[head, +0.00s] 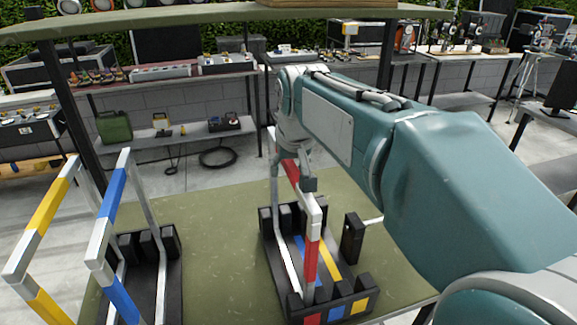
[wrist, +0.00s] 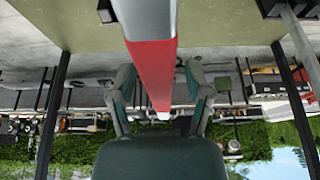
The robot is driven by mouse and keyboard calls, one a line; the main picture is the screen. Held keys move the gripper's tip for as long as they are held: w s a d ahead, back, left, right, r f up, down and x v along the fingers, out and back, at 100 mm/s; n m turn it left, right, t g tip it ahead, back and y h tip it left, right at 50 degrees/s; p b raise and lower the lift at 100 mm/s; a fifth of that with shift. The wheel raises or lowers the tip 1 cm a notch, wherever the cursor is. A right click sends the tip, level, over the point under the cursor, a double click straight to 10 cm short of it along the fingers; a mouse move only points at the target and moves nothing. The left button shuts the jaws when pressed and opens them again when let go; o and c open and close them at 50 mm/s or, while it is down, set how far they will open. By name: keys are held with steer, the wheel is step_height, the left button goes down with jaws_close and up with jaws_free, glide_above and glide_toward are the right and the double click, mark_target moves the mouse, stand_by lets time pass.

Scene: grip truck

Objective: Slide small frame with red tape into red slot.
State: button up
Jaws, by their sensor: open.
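The small frame with red tape (head: 311,259) is a pale metal frame with red bands. It stands upright in the black slotted rack (head: 271,240), on the left side. Its front post comes down behind the red marker (head: 312,319), which looks like the red slot; whether it is fully seated is hard to see. My gripper (head: 305,182) is over the frame's top bar. In the wrist view my gripper (wrist: 158,75) is open, one finger on each side of the red and white bar (wrist: 150,45). Contact between fingers and bar cannot be told.
Blue and yellow stripes and markers (head: 337,312) lie right of the red one on the rack. The green tabletop (head: 215,225) between the racks is clear.

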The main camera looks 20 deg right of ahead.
mark_target(312, 203)
steer(key=v, duration=1.1)
steer(key=shift+s+r, duration=0.25)
steer(key=shift+r, duration=0.1)
steer(key=shift+t, duration=0.3)
steer(key=s+f, duration=0.8)
steer(key=shift+s+f, duration=0.15)
steer(key=shift+s, duration=0.1)
steer(key=s+f, duration=0.7)
steer(key=f, duration=0.4)
steer(key=shift+s+t, duration=0.3)
steer(key=shift+s, duration=0.1)
